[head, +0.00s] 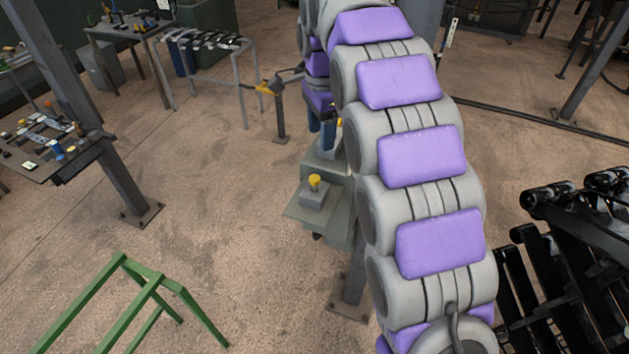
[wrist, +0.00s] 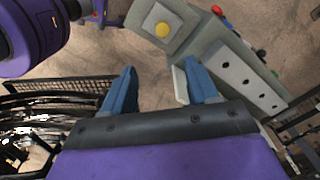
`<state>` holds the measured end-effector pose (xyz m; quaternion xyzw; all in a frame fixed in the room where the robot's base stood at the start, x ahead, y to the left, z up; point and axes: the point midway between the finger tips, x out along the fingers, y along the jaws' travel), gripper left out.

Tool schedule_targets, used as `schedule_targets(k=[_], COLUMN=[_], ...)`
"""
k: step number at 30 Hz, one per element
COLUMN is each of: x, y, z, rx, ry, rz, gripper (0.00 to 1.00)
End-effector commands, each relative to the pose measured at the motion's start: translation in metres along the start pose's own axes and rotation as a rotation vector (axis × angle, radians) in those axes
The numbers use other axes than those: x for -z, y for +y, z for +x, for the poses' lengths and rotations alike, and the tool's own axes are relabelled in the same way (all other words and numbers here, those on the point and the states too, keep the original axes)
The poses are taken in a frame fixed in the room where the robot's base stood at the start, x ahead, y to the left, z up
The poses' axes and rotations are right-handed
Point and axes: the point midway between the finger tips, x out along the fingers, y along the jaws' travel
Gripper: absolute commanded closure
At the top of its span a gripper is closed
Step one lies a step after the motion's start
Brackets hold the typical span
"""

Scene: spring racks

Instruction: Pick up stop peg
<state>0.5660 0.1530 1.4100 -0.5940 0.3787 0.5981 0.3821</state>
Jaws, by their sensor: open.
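A yellow-topped peg (head: 314,182), which looks like the stop peg, stands upright in a small grey block (head: 315,197) on a grey-green stand (head: 325,222). It also shows in the wrist view (wrist: 162,30), at the top middle. My gripper (wrist: 158,76) has its two blue fingers apart, with nothing between them. The peg lies beyond the fingertips and is not touched. In the head view my arm hides most of the gripper; a bit of blue shows just above the stand.
A pale bar with a row of holes (wrist: 244,77) lies right of the fingers. Small red, green and blue parts sit on the stand's far edge. In the head view, a green frame (head: 150,285) stands lower left and black racks (head: 570,270) lower right. Floor is open at left.

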Motion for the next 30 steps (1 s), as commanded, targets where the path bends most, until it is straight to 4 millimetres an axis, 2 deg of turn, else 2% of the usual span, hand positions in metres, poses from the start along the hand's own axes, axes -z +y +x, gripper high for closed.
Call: schedule_targets(k=[10,18,24,30], x=[-0.019,-0.008,-0.001,-0.01], y=[-0.008,-0.003,-0.001,-0.006], z=[0.055,0.095,0.106,0.124], rx=[-0.011,-0.006,0.0,-0.008], ry=[0.014,0.006,0.001,0.008], rz=[-0.004,-0.002,-0.001,-0.002], gripper=[0.41,0.41,0.41,0.41])
